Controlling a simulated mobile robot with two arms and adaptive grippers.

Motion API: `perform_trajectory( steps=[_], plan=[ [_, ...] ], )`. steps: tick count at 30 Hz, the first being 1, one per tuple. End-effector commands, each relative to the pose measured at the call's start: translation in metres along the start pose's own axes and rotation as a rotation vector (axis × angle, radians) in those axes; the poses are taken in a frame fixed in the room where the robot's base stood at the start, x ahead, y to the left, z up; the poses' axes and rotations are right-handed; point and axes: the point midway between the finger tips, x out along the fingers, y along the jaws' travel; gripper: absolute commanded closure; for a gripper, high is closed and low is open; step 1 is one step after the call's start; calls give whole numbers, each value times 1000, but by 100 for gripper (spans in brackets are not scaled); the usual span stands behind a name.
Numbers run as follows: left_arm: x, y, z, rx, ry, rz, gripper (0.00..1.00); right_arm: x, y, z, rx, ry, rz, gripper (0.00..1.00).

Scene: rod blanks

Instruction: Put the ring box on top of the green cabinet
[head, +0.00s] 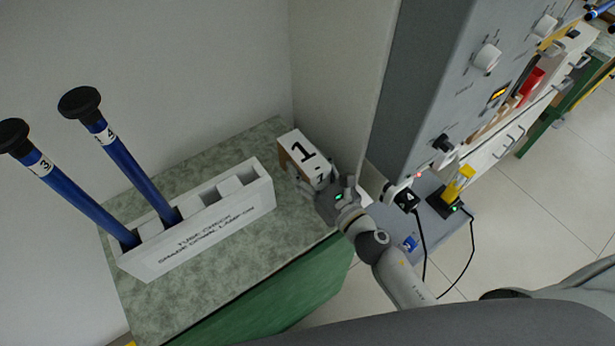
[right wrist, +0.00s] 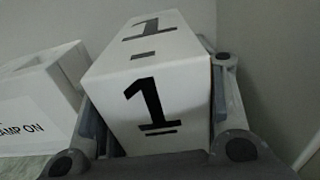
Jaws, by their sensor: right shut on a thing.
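The ring box (head: 304,154) is white with a black "1" and a brownish side. It is at the far right corner of the green cabinet's speckled top (head: 255,144); I cannot tell whether it rests on it or is just above. My right gripper (head: 325,187) is shut on the box from the near right side. In the right wrist view the box (right wrist: 155,95) sits between the two fingers, its "1" faces toward the camera. The cabinet's green front (head: 285,300) shows below the top. My left gripper is not in view.
A grey panel unit (head: 425,90) with knobs stands to the right. Walls close in behind the cabinet. Cables hang near the floor.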

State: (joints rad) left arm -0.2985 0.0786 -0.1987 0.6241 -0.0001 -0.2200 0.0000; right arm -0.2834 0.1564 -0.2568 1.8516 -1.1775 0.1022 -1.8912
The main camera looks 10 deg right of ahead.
Motion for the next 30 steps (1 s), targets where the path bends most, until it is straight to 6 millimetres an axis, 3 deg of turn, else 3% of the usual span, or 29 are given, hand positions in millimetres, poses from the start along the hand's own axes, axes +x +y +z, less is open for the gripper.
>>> perform_trajectory(
  steps=[1, 5, 18, 19, 21, 24, 30],
  plan=[
    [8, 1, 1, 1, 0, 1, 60, 0, 0, -12, 6, 1, -3, 79],
    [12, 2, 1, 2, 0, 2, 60, 0, 0, -25, 2, 0, -1, 79],
    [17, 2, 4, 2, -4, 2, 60, 0, 0, -30, -1, -1, 0, 79],
    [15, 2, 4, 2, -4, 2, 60, 0, 0, -29, -1, 0, 0, 47],
    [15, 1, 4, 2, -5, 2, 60, 0, 0, -29, -1, 1, 0, 38],
    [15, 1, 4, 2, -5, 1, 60, 0, 0, -29, 0, 1, 0, 29],
    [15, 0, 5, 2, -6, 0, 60, 0, 0, -29, 0, 1, 0, 29]
  ],
)
